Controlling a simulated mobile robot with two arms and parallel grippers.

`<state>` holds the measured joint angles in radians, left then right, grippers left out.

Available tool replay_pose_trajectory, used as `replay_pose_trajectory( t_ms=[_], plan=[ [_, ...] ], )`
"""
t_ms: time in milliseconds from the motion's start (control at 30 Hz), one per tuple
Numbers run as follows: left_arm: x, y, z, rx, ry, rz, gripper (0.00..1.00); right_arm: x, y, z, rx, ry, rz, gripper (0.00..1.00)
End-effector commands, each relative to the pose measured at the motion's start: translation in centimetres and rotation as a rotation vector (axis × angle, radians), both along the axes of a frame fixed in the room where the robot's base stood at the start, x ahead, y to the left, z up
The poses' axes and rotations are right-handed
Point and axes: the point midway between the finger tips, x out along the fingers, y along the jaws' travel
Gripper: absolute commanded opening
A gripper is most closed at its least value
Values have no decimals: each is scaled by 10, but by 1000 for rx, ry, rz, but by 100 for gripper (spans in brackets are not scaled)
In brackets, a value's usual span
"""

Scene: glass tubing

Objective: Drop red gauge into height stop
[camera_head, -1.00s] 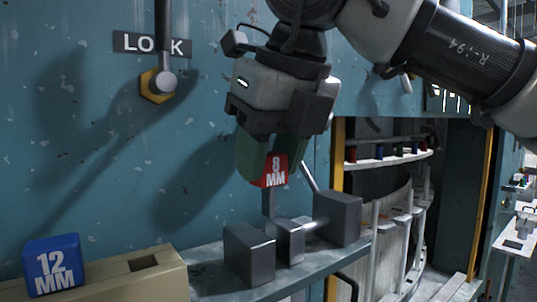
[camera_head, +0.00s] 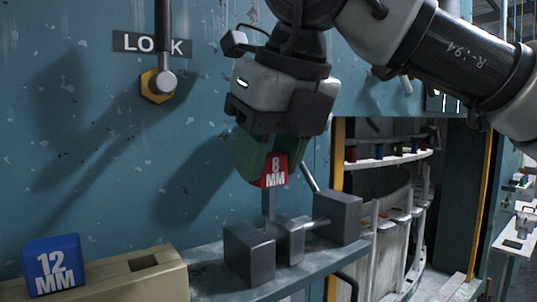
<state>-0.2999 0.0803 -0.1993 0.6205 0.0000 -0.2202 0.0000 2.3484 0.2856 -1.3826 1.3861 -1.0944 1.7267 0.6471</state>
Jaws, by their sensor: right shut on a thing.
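The red gauge (camera_head: 276,172), marked 8 MM, is held in my right gripper (camera_head: 262,165), which is shut on it and points down. A thin grey shank (camera_head: 268,203) shows below the gauge. The height stop looks to be the group of dark grey blocks (camera_head: 249,254) on the shelf. The gauge is above these blocks, and the shank's lower end overlaps the middle block (camera_head: 289,238) in the picture. I cannot tell whether the shank touches it or is inside it. My left gripper is not in view.
A blue gauge (camera_head: 55,263) marked 12 MM stands in a beige holder (camera_head: 110,285) with an empty slot, at the lower left. The blue-green wall (camera_head: 90,150) is close behind, with a lock lever (camera_head: 163,80). The grey shelf (camera_head: 210,277) has little free room.

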Motion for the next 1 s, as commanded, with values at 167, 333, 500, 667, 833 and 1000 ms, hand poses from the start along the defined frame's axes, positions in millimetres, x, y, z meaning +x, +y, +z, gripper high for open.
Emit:
replay_pose_trajectory(
  t_ms=[167,333,500,667,833,1000],
  plan=[
    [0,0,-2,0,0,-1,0,0,0,-2,0,0,0,14],
    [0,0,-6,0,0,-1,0,0,0,-6,0,0,0,14],
    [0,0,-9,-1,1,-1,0,0,0,-11,0,0,0,14],
    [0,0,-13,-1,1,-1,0,0,0,-15,0,0,0,14],
    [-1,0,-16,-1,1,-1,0,0,0,-19,0,0,0,14],
    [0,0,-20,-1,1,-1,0,0,0,-23,0,0,0,14]
  ],
)
